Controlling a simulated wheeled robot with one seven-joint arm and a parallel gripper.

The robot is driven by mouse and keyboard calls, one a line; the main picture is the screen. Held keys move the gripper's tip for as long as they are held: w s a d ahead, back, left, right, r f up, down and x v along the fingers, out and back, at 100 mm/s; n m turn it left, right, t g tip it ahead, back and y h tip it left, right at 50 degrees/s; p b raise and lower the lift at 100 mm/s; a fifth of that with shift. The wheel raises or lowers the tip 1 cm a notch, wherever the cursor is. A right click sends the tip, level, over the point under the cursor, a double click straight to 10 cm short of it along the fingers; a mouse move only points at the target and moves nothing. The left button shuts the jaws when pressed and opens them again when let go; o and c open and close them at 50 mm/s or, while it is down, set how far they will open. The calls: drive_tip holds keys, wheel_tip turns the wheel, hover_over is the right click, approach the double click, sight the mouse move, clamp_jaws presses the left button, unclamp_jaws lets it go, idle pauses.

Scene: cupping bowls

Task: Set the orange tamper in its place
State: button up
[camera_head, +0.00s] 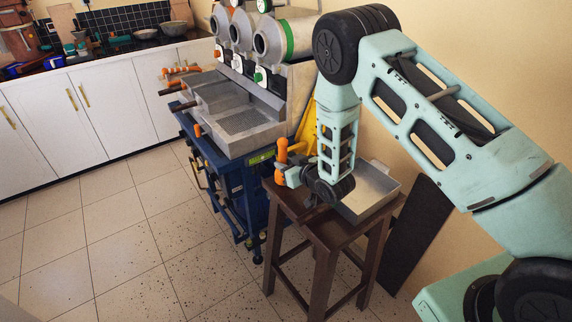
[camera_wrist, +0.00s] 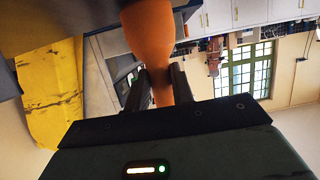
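The orange tamper (camera_head: 282,152) is at the left side of the wooden stool in the head view. My gripper (camera_head: 291,176) is beside it, low over the stool's left part. In the wrist view, the tamper's orange body (camera_wrist: 148,35) narrows down between the two dark fingers of my gripper (camera_wrist: 160,88), which press close on both sides of the narrow part.
The dark wooden stool (camera_head: 309,214) carries a shallow metal tray (camera_head: 372,190) on its right. A blue cart (camera_head: 238,180) with a grey machine (camera_head: 235,125) stands close on the left. A yellow thing (camera_head: 307,130) stands behind my gripper. Open tiled floor (camera_head: 110,250) lies at front left.

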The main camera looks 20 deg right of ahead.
drive_tip(key=o, duration=0.5)
wheel_tip(320, 180, up, 10)
drive_tip(key=b, duration=0.2)
drive_tip(key=shift+d, duration=0.1)
idle(0.4)
